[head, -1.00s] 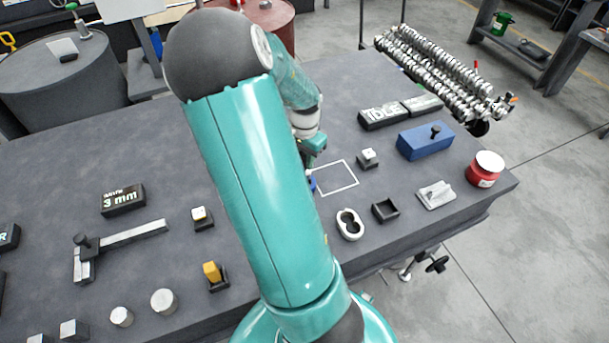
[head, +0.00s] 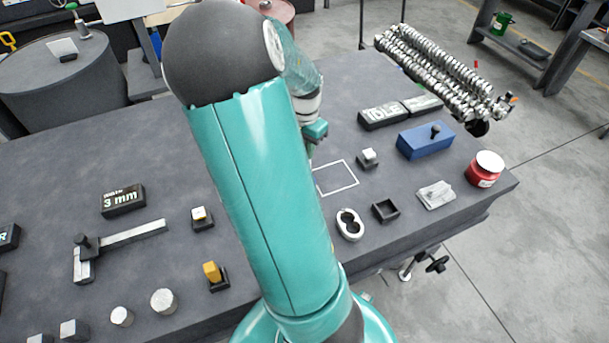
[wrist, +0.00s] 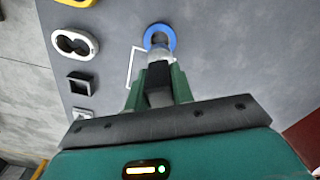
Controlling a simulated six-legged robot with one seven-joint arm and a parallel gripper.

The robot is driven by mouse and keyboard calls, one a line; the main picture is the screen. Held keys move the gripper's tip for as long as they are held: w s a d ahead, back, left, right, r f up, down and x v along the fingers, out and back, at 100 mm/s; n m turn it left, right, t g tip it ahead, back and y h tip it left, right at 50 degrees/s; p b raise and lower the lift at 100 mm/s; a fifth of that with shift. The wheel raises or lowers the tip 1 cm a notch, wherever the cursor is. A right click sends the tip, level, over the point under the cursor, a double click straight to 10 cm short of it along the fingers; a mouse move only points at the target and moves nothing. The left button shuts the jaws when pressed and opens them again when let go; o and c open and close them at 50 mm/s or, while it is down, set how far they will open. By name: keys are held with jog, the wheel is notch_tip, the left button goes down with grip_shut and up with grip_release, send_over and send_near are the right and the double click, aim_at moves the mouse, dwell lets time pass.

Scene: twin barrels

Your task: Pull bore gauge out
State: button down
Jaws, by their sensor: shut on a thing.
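In the wrist view, my gripper (wrist: 157,92) has its green fingers closed on the dark body of the bore gauge (wrist: 158,74). A silver part shows beyond the dark body and overlaps the near rim of a blue ring (wrist: 172,38). The ring's dark hole is partly visible; I cannot tell whether the gauge tip is inside it or above it. In the head view, my gripper (head: 313,146) is partly hidden behind my arm, near a white outlined square (head: 337,178). The gauge and the blue ring are hidden there.
A white two-hole part (head: 349,225), a dark square tray (head: 385,210) and a small block on a stand (head: 368,158) lie right of my arm. A blue block (head: 425,141) and red pot (head: 485,170) are farther right. A caliper-like tool (head: 120,238) lies left.

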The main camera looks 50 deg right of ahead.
jog(key=shift+r, duration=1.45)
